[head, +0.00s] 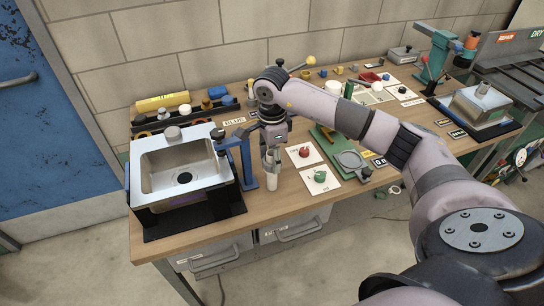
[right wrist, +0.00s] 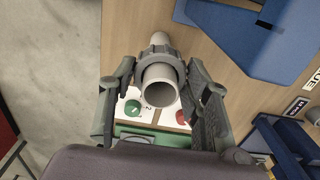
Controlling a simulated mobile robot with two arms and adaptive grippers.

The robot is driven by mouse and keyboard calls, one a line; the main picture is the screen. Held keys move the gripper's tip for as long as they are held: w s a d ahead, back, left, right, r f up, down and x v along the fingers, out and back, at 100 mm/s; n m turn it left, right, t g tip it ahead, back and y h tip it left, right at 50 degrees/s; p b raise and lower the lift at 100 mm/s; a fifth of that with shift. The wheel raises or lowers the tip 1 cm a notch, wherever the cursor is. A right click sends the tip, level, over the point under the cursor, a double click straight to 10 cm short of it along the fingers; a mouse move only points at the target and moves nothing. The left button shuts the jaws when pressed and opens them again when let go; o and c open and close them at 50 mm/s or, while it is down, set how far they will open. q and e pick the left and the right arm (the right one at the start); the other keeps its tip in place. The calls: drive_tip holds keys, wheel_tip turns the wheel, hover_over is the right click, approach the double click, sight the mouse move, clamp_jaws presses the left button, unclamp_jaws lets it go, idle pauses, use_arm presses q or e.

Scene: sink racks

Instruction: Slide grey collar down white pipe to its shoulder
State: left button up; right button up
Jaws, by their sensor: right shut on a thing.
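The white pipe (head: 272,183) stands upright on the bench, just right of the blue bracket. In the right wrist view the pipe (right wrist: 160,86) shows its open end toward the camera. The grey collar (right wrist: 157,49) is a ridged ring around the pipe, a little below that open end. My right gripper (head: 271,157) points down over the pipe. Its fingers (right wrist: 160,66) are closed on the collar from both sides. The pipe's shoulder is not clear in either view. My left gripper is not in view.
A steel sink (head: 183,168) in a dark rack stands left of the pipe, with a blue bracket (head: 244,158) between them. White cards (head: 320,179) with red and green parts lie to the right. A second sink (head: 478,106) stands at the far right.

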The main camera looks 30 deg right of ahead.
drive_tip(key=shift+f, duration=0.1)
idle(0.3)
drive_tip(key=o, duration=1)
drive_tip(key=shift+o, duration=0.2)
wheel_tip(320, 180, up, 12)
idle(0.5)
